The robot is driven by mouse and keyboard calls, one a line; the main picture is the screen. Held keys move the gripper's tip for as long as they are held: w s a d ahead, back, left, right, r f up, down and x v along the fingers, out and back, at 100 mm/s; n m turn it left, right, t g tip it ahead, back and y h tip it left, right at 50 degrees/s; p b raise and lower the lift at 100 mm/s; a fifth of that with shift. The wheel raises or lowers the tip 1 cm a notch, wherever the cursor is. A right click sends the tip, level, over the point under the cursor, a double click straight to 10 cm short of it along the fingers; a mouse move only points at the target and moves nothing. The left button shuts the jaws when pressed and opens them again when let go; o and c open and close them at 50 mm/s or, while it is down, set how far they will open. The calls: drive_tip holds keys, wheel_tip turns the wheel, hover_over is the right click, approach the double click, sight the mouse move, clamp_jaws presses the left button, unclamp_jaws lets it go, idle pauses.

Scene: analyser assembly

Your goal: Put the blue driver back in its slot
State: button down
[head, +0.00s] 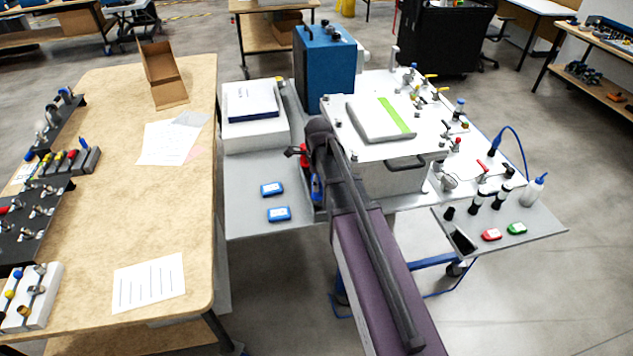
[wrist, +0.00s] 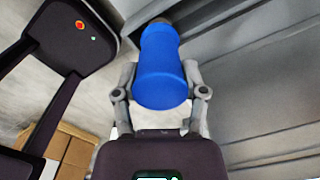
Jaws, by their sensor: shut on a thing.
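The blue driver (wrist: 162,75) shows in the wrist view as a thick blue handle between the two fingers of my gripper (wrist: 160,88). My gripper is shut on it. In the head view my arm reaches over the middle bench, and my gripper is mostly hidden by my own wrist. A patch of blue shows beside my arm there; I cannot tell whether it is the driver. A grey rack (head: 88,162) with several coloured handles stands on the left table. I cannot make out an empty slot.
The wooden table (head: 190,215) at left holds papers, an open cardboard box (head: 162,75) and fittings racks. Two blue cases (head: 279,214) lie on the grey bench top. A blue unit (head: 323,68) and a white-topped analyser (head: 350,146) stand close to my arm.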

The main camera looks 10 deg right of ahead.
drive_tip(key=shift+f+b, duration=1.15)
drive_tip(key=shift+f, duration=0.05)
drive_tip(key=shift+c, duration=1.1)
unclamp_jaws()
drive_tip(key=shift+o, duration=1.1)
drive_tip(key=shift+r, duration=0.15)
